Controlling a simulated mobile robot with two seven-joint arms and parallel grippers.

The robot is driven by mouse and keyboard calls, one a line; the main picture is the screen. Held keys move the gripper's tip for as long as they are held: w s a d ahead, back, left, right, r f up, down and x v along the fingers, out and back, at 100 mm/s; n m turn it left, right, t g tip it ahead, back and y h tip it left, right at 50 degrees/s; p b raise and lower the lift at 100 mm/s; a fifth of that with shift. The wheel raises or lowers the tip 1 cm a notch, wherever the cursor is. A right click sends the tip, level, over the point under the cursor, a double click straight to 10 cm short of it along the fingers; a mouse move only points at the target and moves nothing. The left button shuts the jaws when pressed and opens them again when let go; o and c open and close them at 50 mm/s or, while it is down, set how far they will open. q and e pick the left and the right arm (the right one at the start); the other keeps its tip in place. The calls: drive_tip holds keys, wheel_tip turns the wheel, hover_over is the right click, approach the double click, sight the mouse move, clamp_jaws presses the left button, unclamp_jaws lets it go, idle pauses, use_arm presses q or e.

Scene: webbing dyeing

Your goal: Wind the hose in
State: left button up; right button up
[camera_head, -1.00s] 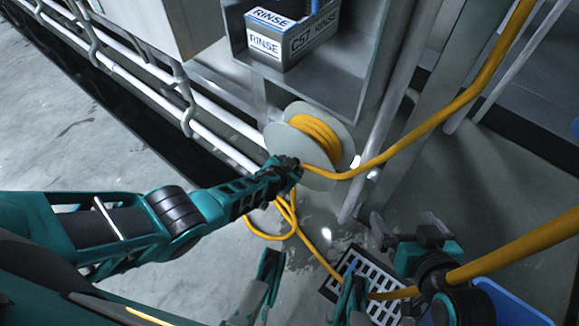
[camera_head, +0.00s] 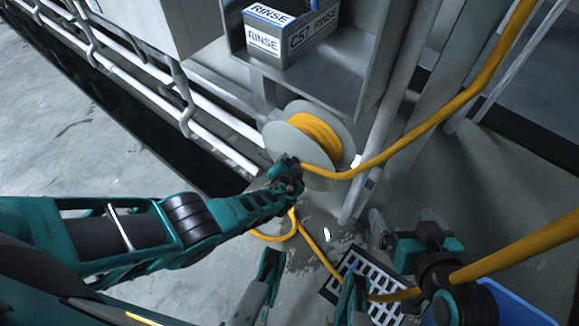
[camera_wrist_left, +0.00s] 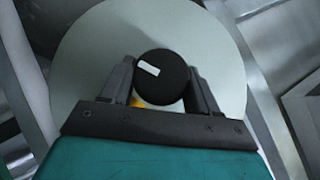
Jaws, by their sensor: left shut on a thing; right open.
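The hose reel (camera_head: 278,138) is a pale grey drum with yellow hose (camera_head: 318,130) wound on it, low beside the grey cabinet. My left gripper (camera_head: 287,165) is at the reel's front face, shut on a round black crank knob (camera_wrist_left: 163,78). In the left wrist view the knob sits between the two fingers, in front of the pale reel disc (camera_wrist_left: 90,50). Hose runs from the reel up to the right, and more hose lies below in a loop. My right gripper (camera_head: 402,216) is open and empty at lower right, near the hose.
A white slotted grate (camera_head: 372,266) lies on the floor under the hose. A blue container (camera_head: 515,303) is at lower right. Boxes marked RINSE (camera_head: 264,42) stand on the cabinet shelf above the reel. White pipes (camera_head: 130,60) run along the left.

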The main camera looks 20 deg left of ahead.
use_arm(q)
drive_tip(key=shift+a, duration=0.1)
drive_tip(key=o, duration=1)
use_arm(e)
drive_tip(key=shift+s+f, duration=0.15)
drive_tip(key=shift+s, duration=0.05)
drive_tip(key=shift+d, duration=0.1)
